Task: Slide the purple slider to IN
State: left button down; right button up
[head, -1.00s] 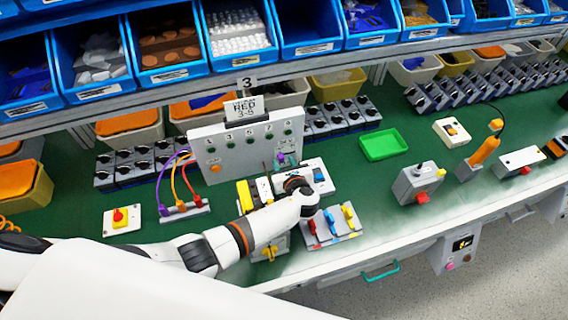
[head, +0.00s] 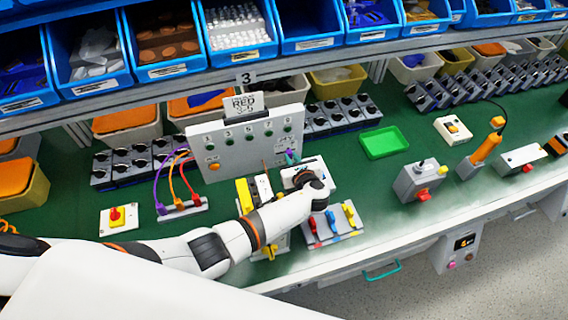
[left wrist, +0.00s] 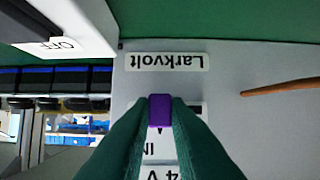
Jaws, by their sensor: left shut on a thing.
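The purple slider (left wrist: 159,110) sits in the middle of the left wrist view, on a pale grey panel (left wrist: 225,60) with an upside-down "Larkvolt" label (left wrist: 167,61). An "IN" label (left wrist: 148,149) lies just below the slider there, partly covered by the fingers. My left gripper (left wrist: 160,112) is shut on the slider, with one dark green finger on each side. In the head view my left gripper (head: 292,157) shows small and teal in front of the upright grey panel, and my wrist hides part of this area. My right gripper is not in view.
A white switch box with an "OFF" label (left wrist: 62,44) stands close by in the left wrist view. A thin brown rod (left wrist: 280,87) is at the right. In the head view, colored levers (head: 330,222) stand in front of my wrist, and a green tray (head: 384,143) lies to the right.

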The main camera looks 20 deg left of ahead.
pick_arm(q)
jog(key=shift+w+d+f, duration=0.1)
jog(key=shift+w+d, duration=0.35)
jog(key=shift+d, duration=0.25)
jog(key=shift+r, duration=0.2)
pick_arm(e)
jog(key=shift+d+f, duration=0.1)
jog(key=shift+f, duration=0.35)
pick_arm(q)
jog(key=c, duration=1.6)
grip_release()
jog(key=shift+c, duration=0.2)
jog(key=shift+o, duration=1.4)
jog(key=shift+d, duration=0.1)
jog(key=shift+s+d+r, duration=0.1)
jog(key=shift+s+d, duration=0.1)
jog(key=shift+s, duration=0.15)
jog(key=v, duration=1.1)
jog(key=shift+d, duration=0.15)
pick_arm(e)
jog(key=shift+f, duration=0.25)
